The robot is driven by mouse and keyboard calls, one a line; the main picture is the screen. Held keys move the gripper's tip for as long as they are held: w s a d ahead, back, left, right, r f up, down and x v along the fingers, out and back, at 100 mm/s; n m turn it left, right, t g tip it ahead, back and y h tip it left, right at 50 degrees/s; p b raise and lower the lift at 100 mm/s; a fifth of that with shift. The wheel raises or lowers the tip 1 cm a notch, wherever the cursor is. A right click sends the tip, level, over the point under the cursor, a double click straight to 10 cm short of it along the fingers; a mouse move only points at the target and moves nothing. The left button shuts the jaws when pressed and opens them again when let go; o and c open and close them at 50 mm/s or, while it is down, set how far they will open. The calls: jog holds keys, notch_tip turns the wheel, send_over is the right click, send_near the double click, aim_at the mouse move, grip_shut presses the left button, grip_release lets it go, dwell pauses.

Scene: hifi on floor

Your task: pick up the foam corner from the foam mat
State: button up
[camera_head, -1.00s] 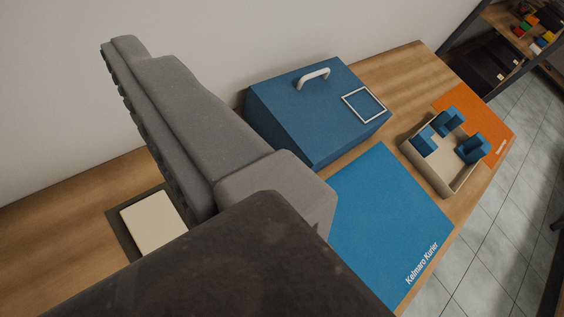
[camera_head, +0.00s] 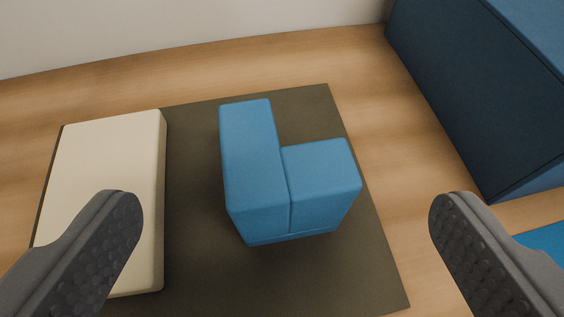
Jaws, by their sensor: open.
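The foam corner is a blue L-shaped block (camera_head: 255,170) standing on the dark foam mat (camera_head: 355,260), right of the mat's middle. My gripper (camera_head: 286,212) is open, with one dark, textured finger at the lower left and the other at the lower right. The blue block shows between and beyond the fingertips, and neither finger appears to touch it. The left finger overlaps the cream slab in the picture. How high the fingers are above the mat is hard to tell.
A cream slab (camera_head: 105,180) lies on the mat's left part. A blue sheet (camera_head: 545,242) edges in at the right. A pale wall is behind.

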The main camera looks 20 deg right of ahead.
aim_at(277, 148)
jog(key=x, duration=0.5)
jog(key=shift+w, duration=0.15)
jog(key=shift+b+x, duration=0.65)
jog(key=shift+x, duration=1.95)
jog(key=shift+a+f, duration=0.1)
jog(key=shift+a, duration=0.1)
jog(key=shift+c, duration=0.3)
jog(key=c, duration=1)
